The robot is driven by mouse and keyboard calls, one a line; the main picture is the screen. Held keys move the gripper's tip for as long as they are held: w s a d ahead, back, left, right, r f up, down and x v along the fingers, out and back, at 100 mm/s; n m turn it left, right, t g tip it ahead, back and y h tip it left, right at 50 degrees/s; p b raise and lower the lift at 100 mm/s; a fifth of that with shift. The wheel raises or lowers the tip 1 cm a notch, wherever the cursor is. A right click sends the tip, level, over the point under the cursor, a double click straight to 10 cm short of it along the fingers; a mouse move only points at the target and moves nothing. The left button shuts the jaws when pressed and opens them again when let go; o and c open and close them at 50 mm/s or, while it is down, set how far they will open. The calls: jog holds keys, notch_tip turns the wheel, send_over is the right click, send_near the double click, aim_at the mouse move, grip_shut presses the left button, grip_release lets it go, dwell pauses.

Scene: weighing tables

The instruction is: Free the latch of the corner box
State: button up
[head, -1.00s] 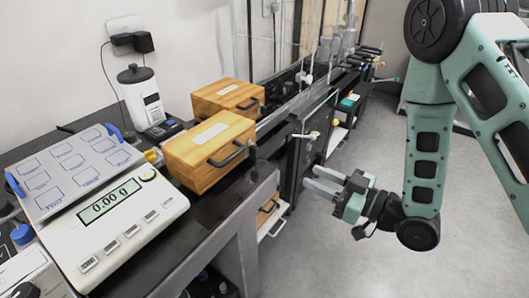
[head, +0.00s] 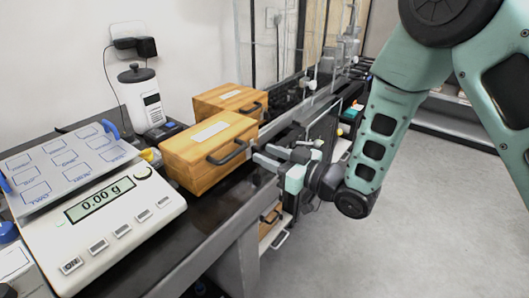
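Two wooden boxes with dark handles stand on the black bench in the head view. The nearer box (head: 180,158) has a pale label on its lid and a black handle (head: 228,152) on its front face. The farther box (head: 212,103) stands just behind it. I cannot tell by name which is the corner box. My gripper (head: 263,154) is at the nearer box's front, its two pale fingers apart and pointing at the right end of the handle. Nothing shows between them. The latch cannot be made out; the fingers cover that area. I cannot tell whether they touch the box.
A white balance (head: 98,240) reading 0.00 g stands at the front left of the bench. A white-labelled canister (head: 143,105) stands against the wall. The floor at right is clear.

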jog(key=shift+x, duration=0.8)
grip_shut()
